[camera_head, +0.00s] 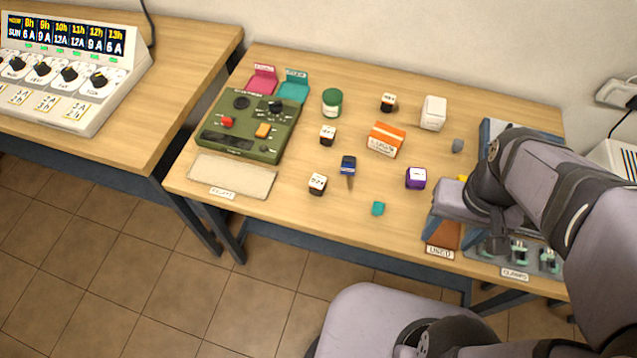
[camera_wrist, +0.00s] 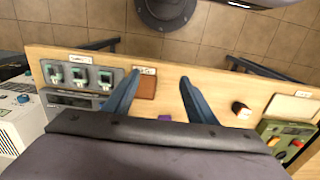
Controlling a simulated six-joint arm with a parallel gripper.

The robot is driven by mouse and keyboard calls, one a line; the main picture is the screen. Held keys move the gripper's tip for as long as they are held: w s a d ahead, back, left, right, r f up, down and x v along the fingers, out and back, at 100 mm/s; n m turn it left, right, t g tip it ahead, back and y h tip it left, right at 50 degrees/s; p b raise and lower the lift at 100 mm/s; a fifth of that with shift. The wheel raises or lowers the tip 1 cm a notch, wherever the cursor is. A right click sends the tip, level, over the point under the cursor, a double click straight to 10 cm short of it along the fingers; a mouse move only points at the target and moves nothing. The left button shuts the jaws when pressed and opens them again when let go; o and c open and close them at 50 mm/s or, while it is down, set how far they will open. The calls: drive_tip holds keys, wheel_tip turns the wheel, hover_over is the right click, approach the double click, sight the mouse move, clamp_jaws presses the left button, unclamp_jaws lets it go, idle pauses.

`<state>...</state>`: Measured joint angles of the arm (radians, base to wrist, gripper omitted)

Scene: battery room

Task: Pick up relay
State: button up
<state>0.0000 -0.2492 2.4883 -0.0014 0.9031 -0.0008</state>
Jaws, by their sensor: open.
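My gripper (camera_wrist: 159,76) is open and empty, above the table's right front part, by the brown "USED" tray (camera_wrist: 146,88). In the wrist view a dark and white cube (camera_wrist: 241,110) lies right of the fingers, and the purple cube (camera_wrist: 165,118) is partly hidden.
A green instrument (camera_head: 249,128) and blank pale mat (camera_head: 233,177) are left. A clamp rack (camera_head: 547,258) is at the right front.

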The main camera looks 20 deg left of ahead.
drive_tip(key=w+a+t+y+b, duration=0.25)
drive_tip(key=w+a+t, duration=0.4)
drive_tip(key=a, duration=0.85)
drive_tip(key=w+a+t+y+b, duration=0.2)
drive_tip(key=w+a+t+b, duration=0.2)
drive_tip(key=w+a, duration=0.9)
drive_tip(key=m+t+h+b, duration=0.1)
drive_tip(key=t+h+b, duration=0.2)
drive_tip(key=t+h, duration=0.4)
hover_over(315, 188)
drive_tip(key=s, duration=0.6)
drive_tip(key=shift+m, duration=0.3)
drive_tip(key=f, duration=1.5)
drive_tip(key=shift+w+a, duration=0.15)
drive_tip(key=shift+w, duration=0.15)
drive_tip(key=shift+w+d+p, duration=0.15)
drive_tip(key=shift+w+p, duration=0.4)
drive_tip(key=shift+w, duration=1.3)
drive_tip(key=shift+w+d+p, duration=0.1)
drive_tip(key=shift+w+p, duration=0.45)
drive_tip(key=shift+w, duration=1.3)
drive_tip(key=c, duration=1.1)
